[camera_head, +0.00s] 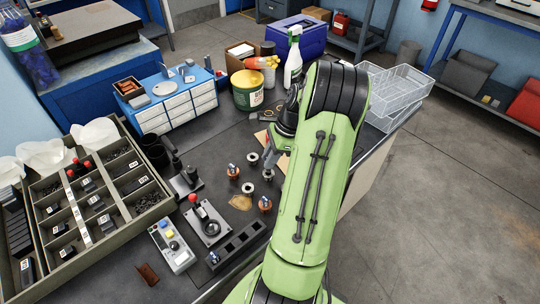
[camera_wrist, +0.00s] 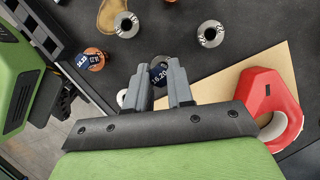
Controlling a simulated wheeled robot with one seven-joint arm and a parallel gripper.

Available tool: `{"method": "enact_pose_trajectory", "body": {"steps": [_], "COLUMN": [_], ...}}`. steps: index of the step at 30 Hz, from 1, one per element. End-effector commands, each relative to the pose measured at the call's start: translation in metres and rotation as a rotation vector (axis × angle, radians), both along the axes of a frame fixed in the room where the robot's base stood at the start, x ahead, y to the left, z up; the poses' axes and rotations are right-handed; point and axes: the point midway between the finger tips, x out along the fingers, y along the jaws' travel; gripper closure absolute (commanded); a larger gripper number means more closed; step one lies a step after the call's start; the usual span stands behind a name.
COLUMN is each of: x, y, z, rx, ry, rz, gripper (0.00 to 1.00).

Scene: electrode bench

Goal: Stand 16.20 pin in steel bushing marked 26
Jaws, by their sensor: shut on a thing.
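The pin's lower part is hidden. In the wrist view, one steel bushing (camera_wrist: 126,25) stands ahead and left of the fingers, and another (camera_wrist: 210,34) ahead and right. Both have dark marks on the rim that I cannot read surely. The head view shows a steel bushing (camera_head: 248,188) in front of my gripper.
A red tape dispenser (camera_wrist: 265,97) lies on cardboard (camera_wrist: 218,82) to the right. A black lever device (camera_head: 208,222) and a grey sorting tray (camera_head: 127,212) stand to the left.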

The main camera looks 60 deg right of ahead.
Motion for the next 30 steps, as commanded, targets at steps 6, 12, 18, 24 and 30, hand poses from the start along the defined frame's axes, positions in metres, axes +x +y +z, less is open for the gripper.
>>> {"method": "enact_pose_trajectory", "body": {"steps": [6,12,18,24,30], "x": [0.0,0.0,0.0,0.0,0.0], "y": [0.0,0.0,0.0,0.0,0.0], "z": [0.0,-0.004,-0.009,-0.014,-0.019], "rx": [0.0,0.001,0.001,0.001,0.001], "ry": [0.0,0.001,0.0,0.0,0.001], "rz": [0.0,0.0,0.0,0.0,-0.001], "gripper": [1.0,1.0,1.0,1.0,1.0]}}
